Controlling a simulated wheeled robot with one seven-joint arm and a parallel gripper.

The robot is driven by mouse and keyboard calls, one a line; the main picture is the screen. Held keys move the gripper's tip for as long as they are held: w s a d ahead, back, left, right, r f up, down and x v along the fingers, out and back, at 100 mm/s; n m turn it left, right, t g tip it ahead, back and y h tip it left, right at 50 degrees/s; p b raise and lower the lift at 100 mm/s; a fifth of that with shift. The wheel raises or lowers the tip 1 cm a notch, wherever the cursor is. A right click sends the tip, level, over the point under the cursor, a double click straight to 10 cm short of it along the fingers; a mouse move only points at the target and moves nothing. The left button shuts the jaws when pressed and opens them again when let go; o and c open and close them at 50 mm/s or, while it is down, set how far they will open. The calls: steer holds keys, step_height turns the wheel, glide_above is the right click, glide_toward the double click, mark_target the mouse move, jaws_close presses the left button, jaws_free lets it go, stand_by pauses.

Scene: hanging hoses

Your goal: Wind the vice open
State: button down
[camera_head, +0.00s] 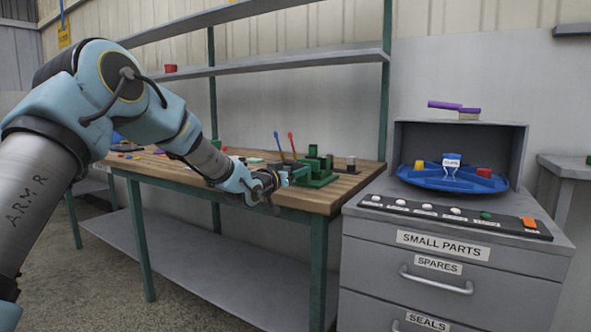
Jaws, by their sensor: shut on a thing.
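The green vice (319,172) stands at the right end of the wooden-topped workbench, near its front edge. My arm reaches in from the left, and my gripper (287,177) is at the left side of the vice, at its handle end. My gripper is shut on the vice handle, which is mostly hidden by the fingers and small in this view. How far apart the vice jaws stand is too small to tell.
The workbench (345,184) holds upright red and blue-handled tools (290,142) behind the vice and a small dark-and-white item (351,163) to its right. A grey drawer cabinet (450,262) with a blue tray (453,178) stands right of the bench. Shelves hang above.

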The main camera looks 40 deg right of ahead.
steer(key=n+p, duration=0.1)
steer(key=n, duration=0.5)
steer(key=shift+w+f+n, duration=0.1)
steer(key=shift+n, duration=0.2)
steer(key=n, duration=0.5)
steer(key=shift+f+p, duration=0.1)
steer(key=shift+p, duration=0.25)
steer(key=n+b, duration=0.1)
steer(key=n, duration=0.5)
steer(key=shift+f+n, duration=0.15)
steer(key=shift+n, duration=0.15)
steer(key=n+b, duration=0.1)
steer(key=n, duration=0.2)
steer(key=shift+n, duration=0.3)
steer(key=shift+n+b, duration=0.55)
steer(key=shift+n, duration=0.85)
steer(key=shift+c, duration=1.1)
jaws_free()
steer(key=shift+r, duration=0.2)
